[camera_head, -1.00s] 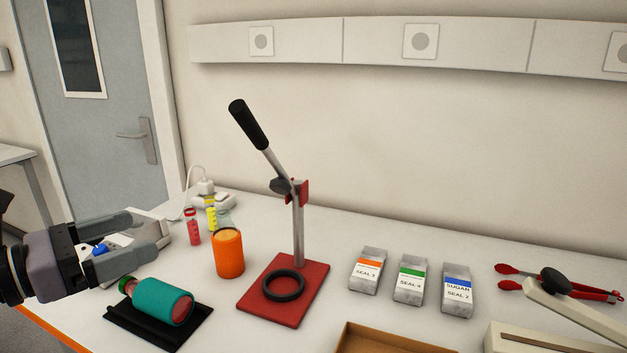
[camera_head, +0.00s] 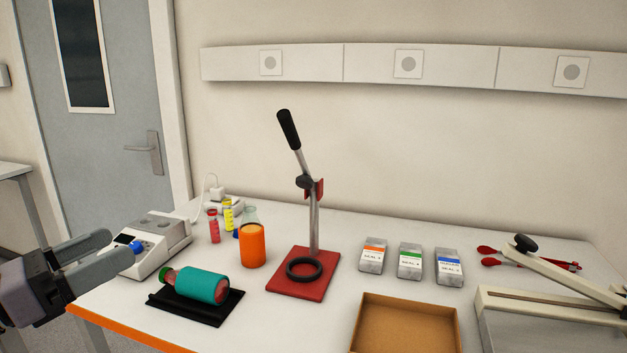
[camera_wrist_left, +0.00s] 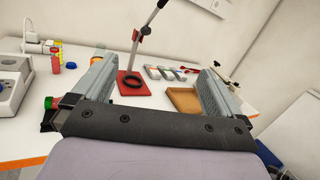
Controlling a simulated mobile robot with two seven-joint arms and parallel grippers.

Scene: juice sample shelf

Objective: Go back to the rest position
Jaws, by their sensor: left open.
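My left gripper (camera_head: 108,257) is at the left edge of the head view, open and empty. The teal-sleeved bottle (camera_head: 203,285) with a green cap lies on a black cradle (camera_head: 222,309) to the right of the gripper. My right gripper is not in view.
A white device (camera_head: 160,240) with a blue knob stands just beyond the left gripper. An orange flask (camera_head: 252,246), a red lever press (camera_head: 313,257), seal boxes (camera_head: 410,265), a cardboard tray (camera_head: 458,318) and red tongs (camera_head: 489,262) spread rightward. Bare white tabletop lies between them.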

